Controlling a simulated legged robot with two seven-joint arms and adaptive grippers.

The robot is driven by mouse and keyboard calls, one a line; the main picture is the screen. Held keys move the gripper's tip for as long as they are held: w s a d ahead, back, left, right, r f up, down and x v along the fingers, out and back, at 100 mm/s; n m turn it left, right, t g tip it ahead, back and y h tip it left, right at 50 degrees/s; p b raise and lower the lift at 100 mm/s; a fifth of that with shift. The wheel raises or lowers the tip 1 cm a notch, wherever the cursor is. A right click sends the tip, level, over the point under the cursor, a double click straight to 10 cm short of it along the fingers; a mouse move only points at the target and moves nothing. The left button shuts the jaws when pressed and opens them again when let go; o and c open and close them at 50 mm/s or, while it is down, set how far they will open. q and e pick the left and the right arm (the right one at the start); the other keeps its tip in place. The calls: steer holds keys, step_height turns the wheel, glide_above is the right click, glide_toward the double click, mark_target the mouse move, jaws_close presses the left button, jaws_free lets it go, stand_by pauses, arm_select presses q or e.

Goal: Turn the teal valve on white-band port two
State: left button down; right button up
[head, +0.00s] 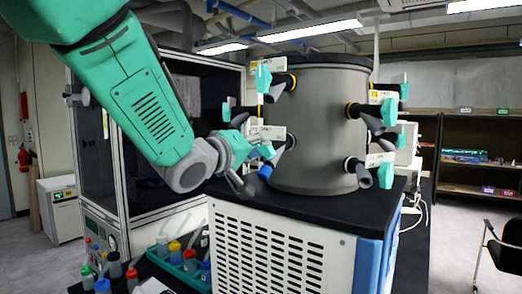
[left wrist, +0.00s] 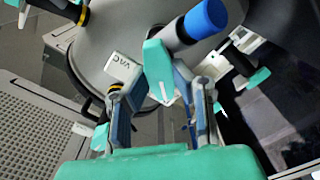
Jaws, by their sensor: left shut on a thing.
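The freeze dryer's grey drum (head: 320,125) carries several side ports with teal valves and white labels. My left gripper (head: 250,157) is at a lower port on the drum's left side, shut on that port's teal valve (head: 266,151). In the left wrist view, the valve (left wrist: 158,62) stands between the fingers of the gripper (left wrist: 158,82). My right gripper is out of view.
Another teal valve (head: 263,78) sits on a yellow-banded port above. More valves (head: 389,110) are on the drum's right side. A glass-fronted cabinet (head: 130,150) stands close on the left. A green rack with bottles (head: 180,262) is below, left of the white vented base (head: 275,250).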

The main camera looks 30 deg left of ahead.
arm_select(q)
steer(key=shift+r+m+b, duration=0.15)
steer(key=shift+m+b, duration=1.65)
steer(key=shift+m, duration=3.65)
steer(key=shift+r+m+b, duration=0.15)
steer(key=shift+m+b, duration=1.6)
steer(key=shift+m, duration=3.7)
steer(key=c, duration=1.4)
jaws_free()
steer(key=shift+d+f, duration=0.1)
steer(key=shift+c, duration=0.2)
steer(key=shift+d, duration=0.1)
steer(key=shift+f, duration=0.1)
